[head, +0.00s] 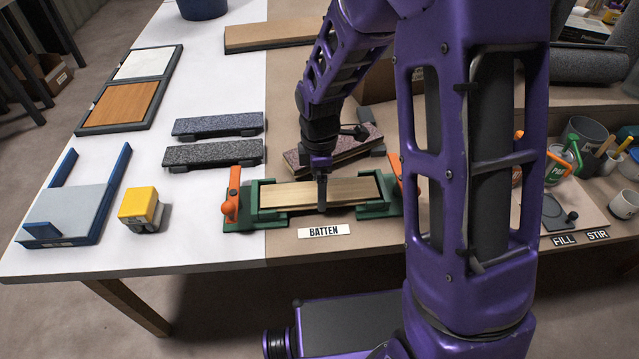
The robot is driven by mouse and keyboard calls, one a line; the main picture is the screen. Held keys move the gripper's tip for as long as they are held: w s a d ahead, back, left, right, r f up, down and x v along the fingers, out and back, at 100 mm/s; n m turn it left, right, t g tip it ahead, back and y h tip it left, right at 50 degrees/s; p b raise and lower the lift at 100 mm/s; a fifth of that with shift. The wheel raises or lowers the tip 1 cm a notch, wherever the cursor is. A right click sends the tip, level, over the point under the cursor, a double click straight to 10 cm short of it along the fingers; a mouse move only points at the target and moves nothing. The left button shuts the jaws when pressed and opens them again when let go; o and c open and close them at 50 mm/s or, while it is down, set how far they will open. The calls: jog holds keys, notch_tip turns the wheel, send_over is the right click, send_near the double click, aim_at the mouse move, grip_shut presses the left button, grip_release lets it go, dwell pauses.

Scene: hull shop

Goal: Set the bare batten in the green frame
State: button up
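The bare batten (285,195) is a pale wooden strip. It lies lengthwise, left to right, between the end blocks of the green frame (237,226). I cannot tell whether it is fully seated or slightly raised. The frame has an orange lever at its left end and another orange part at its right end, partly hidden by my arm. My gripper (322,194) points down over the middle of the batten, with one dark finger along its near side. The far finger is hidden, so I cannot tell whether the fingers press on it.
A BATTEN label (324,231) lies in front of the frame. Dark speckled blocks (213,153) and a reddish speckled block (305,160) lie behind it. A yellow block (139,207) and a blue-railed holder (68,208) stand left. Pots and tools crowd the right.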

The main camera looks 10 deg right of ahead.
dwell(0.3)
jog(key=o, duration=1.2)
jog(key=shift+c, duration=0.2)
jog(key=shift+r+p, duration=3)
jog(key=shift+r, duration=0.55)
jog(key=shift+f, duration=0.1)
